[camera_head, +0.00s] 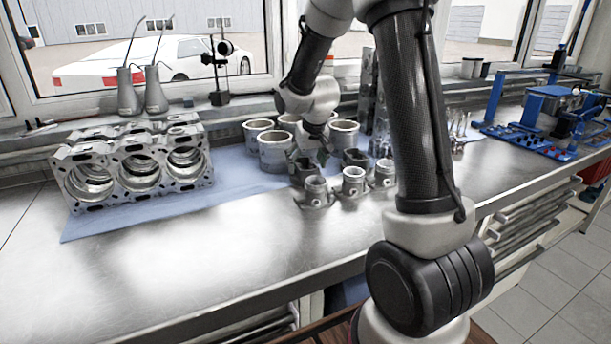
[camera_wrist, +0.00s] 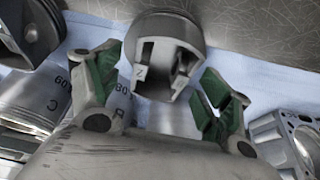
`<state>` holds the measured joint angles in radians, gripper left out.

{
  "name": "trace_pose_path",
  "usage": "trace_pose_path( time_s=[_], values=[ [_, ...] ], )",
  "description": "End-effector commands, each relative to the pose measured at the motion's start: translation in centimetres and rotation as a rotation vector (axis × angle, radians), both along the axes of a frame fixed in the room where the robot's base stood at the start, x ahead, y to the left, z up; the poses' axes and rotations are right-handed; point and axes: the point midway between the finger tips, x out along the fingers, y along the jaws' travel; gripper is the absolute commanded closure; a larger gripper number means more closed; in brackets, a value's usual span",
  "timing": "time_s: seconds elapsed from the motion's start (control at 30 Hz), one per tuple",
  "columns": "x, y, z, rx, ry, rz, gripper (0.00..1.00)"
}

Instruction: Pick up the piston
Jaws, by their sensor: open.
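My gripper (camera_wrist: 163,78) is open, with green-padded fingers spread to either side of a grey piston (camera_wrist: 165,50) in the wrist view. The piston has a rounded end and a squared, hollow part with a marking, lying in the gap between the fingertips; I see no clear contact. In the head view my gripper (camera_head: 312,146) is low over a group of several pistons (camera_head: 352,181) on the bench, partly hidden by the arm and the parts. I cannot tell which of these is the one between the fingers.
The engine block (camera_head: 130,170) is at left on the blue mat (camera_head: 230,180). Blue tooling (camera_head: 545,115) stands at right. The front of the metal bench (camera_head: 180,270) is clear.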

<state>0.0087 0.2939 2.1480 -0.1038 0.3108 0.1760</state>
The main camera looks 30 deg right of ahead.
Motion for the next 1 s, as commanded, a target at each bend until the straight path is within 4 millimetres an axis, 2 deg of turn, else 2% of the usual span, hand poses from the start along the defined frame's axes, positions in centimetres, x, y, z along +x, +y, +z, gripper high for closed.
trace_pose_path(
  time_s=[0.1,0.37,0.7,1.0],
  values=[
    [0.46,0.0,-1.08,0.0,0.001,0.001,0.21],
    [0.57,0.01,-1.19,-0.001,-0.002,0.001,0.23],
    [0.55,0.01,-1.19,0.0,-0.001,0.001,0.85],
    [0.64,0.0,-0.44,-0.001,-0.004,0.001,0.85]
  ],
)
